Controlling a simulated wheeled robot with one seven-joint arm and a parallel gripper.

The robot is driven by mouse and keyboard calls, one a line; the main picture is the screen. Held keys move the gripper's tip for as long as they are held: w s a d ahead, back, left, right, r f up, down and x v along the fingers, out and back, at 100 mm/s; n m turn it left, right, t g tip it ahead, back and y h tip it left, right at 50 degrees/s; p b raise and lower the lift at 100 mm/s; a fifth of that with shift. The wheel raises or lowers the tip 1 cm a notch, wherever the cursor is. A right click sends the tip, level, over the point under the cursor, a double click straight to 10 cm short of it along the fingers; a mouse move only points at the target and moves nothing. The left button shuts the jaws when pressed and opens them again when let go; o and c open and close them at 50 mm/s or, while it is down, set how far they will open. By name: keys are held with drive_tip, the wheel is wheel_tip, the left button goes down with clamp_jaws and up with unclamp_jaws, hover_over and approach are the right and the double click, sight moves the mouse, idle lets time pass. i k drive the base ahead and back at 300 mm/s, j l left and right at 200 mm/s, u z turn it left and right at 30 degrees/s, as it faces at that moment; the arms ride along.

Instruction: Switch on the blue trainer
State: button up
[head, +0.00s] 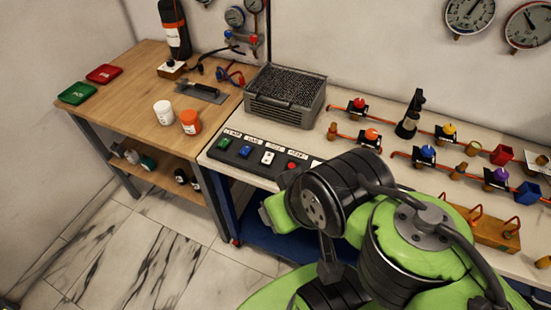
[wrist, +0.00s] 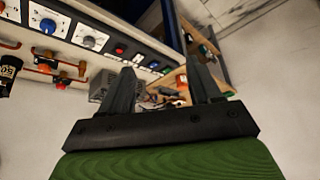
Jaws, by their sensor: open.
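A dark control panel (head: 262,172) runs along the front of the pale bench, with labelled switches too small to read surely. A green switch (head: 224,143), a blue switch (head: 245,151), a white switch (head: 267,158) and a red button (head: 291,166) show on it. In the wrist view the panel has a blue dial (wrist: 48,25), a grey dial (wrist: 91,39), a red button (wrist: 120,49) and a small blue switch (wrist: 153,65). My gripper (wrist: 160,68) is open and empty, its fingers pointing toward the panel, apparently apart from it. My arm hides its fingers in the head view.
A grey ribbed box (head: 285,95) stands behind the panel. Pipes with coloured valves (head: 428,152) fill the bench to the right. A wooden table (head: 130,75) at the left holds a white cup (head: 163,112) and an orange cup (head: 190,121). Marble floor lies clear at lower left.

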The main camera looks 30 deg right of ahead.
sight(245, 152)
drive_tip(key=i+j, duration=0.7)
drive_tip(key=i, duration=0.1)
